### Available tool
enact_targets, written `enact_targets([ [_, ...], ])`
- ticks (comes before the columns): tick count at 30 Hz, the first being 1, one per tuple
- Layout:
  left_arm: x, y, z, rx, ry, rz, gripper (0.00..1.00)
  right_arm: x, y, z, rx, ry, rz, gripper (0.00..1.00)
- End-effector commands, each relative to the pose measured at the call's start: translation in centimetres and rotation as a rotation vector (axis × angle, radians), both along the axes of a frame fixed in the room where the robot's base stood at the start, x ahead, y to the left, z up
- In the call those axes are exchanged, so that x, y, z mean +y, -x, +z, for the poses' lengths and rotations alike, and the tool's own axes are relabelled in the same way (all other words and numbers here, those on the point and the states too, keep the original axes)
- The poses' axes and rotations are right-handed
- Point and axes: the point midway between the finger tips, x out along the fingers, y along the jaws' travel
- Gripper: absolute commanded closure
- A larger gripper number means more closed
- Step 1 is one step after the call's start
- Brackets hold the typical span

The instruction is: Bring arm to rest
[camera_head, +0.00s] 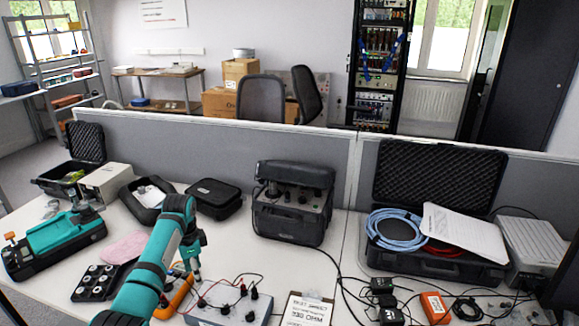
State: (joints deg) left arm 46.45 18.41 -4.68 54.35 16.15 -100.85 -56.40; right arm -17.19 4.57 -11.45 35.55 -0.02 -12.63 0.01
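My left arm, teal with black joints, reaches in from the lower left and bends at an elbow over the desk (340,262). Its wrist points down to my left gripper (195,274), which is small and partly lost against the items behind it. My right arm and gripper are not in view.
A teal-and-black device (55,245) and a black tray of round parts (94,283) lie left of the arm. A black instrument case (292,212) stands centre. An open foam-lined case (440,180) with cables is at right. A grey partition (225,150) bounds the desk behind.

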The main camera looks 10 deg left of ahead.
Motion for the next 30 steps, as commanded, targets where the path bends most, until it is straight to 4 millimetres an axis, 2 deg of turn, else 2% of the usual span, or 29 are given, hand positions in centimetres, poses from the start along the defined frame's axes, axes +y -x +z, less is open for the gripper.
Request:
enact_targets([
  [5, -2.0, 2.8, -3.8, -0.016, -0.037, 0.038, 0.51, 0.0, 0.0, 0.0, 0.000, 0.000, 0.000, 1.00],
  [9, -5.4, 7.9, -7.9, -0.064, -0.067, 0.115, 0.51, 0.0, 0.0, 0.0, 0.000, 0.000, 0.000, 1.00],
  [14, -9.5, 15.4, -10.4, -0.135, -0.055, 0.231, 0.51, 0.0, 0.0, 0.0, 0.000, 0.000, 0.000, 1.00],
  [18, -12.5, 21.7, -10.3, -0.191, -0.015, 0.346, 0.51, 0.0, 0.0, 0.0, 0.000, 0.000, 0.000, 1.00],
  [21, -13.8, 25.0, -9.4, -0.217, 0.014, 0.414, 0.51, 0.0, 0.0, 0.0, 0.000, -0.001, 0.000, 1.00],
  [30, -15.8, 31.3, -6.4, -0.263, 0.082, 0.571, 0.51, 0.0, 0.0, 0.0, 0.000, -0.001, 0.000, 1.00],
])
